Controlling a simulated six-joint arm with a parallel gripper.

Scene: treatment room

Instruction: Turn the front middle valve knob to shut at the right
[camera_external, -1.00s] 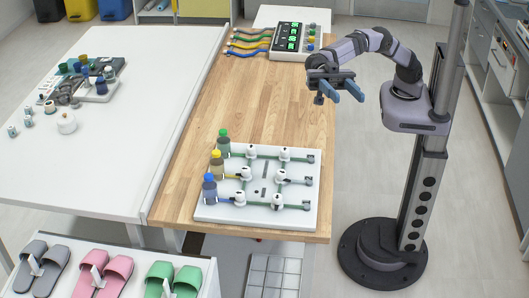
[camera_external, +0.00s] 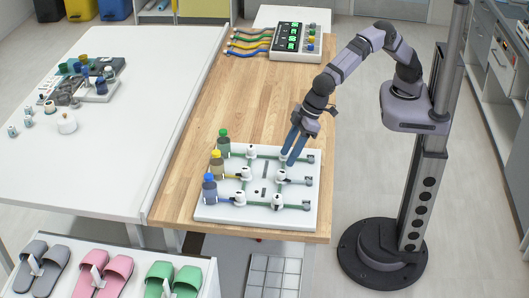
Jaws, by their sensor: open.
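A white valve board (camera_external: 225,215) lies on the wooden table with two columns of white knobs joined by coloured lines. The middle knob (camera_external: 281,175) of the right column, on the side nearer my base, sits on the green-grey middle line. Its handle direction is too small to read surely. My gripper (camera_external: 288,160) points down over the right part of the board, its blue fingers apart and empty. The fingertips are just above and behind that knob in the picture, close to the back right knob (camera_external: 284,154), which they partly hide. I cannot tell whether they touch anything.
Bottles with green (camera_external: 223,140), yellow (camera_external: 216,162) and blue (camera_external: 209,186) caps stand along the board's left edge. A control box (camera_external: 296,42) with green displays and coloured cables is at the table's back. The wood between box and board is clear.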

